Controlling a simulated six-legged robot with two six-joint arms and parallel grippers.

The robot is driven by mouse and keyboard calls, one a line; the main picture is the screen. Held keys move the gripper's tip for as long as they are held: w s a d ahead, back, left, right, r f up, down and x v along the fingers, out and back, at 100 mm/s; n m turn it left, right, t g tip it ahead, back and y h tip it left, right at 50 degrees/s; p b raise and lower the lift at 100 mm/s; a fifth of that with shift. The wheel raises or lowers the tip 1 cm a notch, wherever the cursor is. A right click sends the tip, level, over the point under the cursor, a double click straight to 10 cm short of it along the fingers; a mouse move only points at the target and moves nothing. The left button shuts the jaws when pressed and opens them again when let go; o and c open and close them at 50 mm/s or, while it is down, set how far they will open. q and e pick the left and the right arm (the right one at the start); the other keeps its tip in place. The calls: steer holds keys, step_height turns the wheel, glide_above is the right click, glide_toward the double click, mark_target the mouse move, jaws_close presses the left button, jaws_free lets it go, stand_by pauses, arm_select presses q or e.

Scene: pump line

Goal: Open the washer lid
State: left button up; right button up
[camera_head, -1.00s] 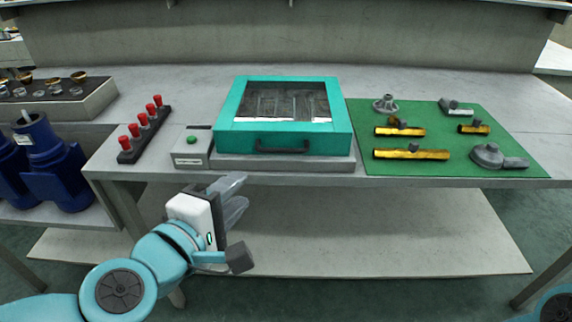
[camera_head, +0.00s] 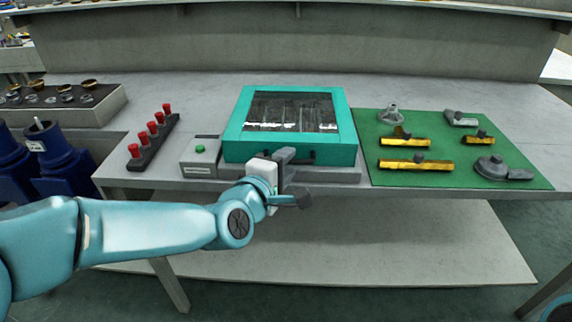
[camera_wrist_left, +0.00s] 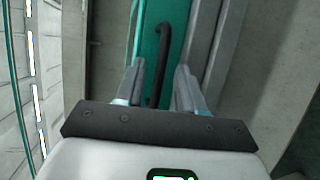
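The washer is a teal box with a lid (camera_head: 236,123) that has a dark glass window, and the lid is shut. Its black bar handle (camera_wrist_left: 163,48) is on the front face and shows in the left wrist view. In the head view my gripper hides most of the handle. My left gripper (camera_head: 294,177) is at the washer's front. In the left wrist view its two fingers (camera_wrist_left: 158,82) are apart, with the handle between them in the picture. I cannot tell whether they touch it. My right gripper is out of view.
A grey box with a green button (camera_head: 200,149) stands left of the washer, beside a rack of red-topped pieces (camera_head: 152,142). A green mat (camera_head: 385,178) with metal and yellow parts lies to the right. Blue motors (camera_head: 62,165) stand at the far left.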

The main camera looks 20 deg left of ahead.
arm_select(q)
steer(key=shift+w, duration=0.3)
steer(key=shift+d, duration=0.1)
jaws_close()
